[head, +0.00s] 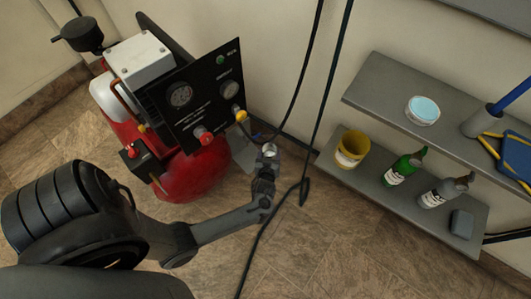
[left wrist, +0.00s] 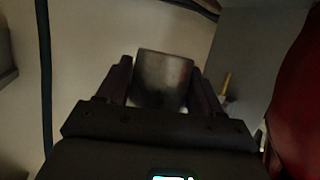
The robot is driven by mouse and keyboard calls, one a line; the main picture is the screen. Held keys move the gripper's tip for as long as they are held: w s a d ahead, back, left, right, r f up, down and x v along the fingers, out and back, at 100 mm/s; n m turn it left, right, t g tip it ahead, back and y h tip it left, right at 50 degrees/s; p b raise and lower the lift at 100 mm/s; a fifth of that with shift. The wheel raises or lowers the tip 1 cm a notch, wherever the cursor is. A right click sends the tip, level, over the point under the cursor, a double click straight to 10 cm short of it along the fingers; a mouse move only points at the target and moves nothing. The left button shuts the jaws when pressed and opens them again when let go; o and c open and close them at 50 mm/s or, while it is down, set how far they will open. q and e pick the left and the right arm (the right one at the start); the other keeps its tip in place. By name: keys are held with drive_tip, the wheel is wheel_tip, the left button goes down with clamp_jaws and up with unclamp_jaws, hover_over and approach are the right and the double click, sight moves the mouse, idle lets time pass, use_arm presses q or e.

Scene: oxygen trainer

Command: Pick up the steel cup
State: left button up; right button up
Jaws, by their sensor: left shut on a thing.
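The steel cup (left wrist: 163,80) is a dull grey metal cup in the left wrist view, between the two dark fingers of my left gripper (left wrist: 160,85). The fingers are shut on its sides. Its lower part is hidden behind the gripper body. In the head view my left gripper (head: 267,160) is in front of the red machine, beside its right side, with the small shiny cup (head: 270,149) at its tip. My right gripper is not in either view.
A red compressor (head: 190,170) with a black gauge panel (head: 202,95) stands left of the gripper. Black cables (head: 311,110) hang just right of it. A grey shelf (head: 372,187) at the right holds a yellow bucket (head: 351,149) and bottles (head: 404,167). Tiled floor lies open in front.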

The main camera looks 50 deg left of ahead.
use_arm(q)
drive_tip(key=shift+w+d+r, duration=0.3)
drive_tip(key=shift+d+r, duration=0.1)
drive_tip(key=shift+d, duration=0.15)
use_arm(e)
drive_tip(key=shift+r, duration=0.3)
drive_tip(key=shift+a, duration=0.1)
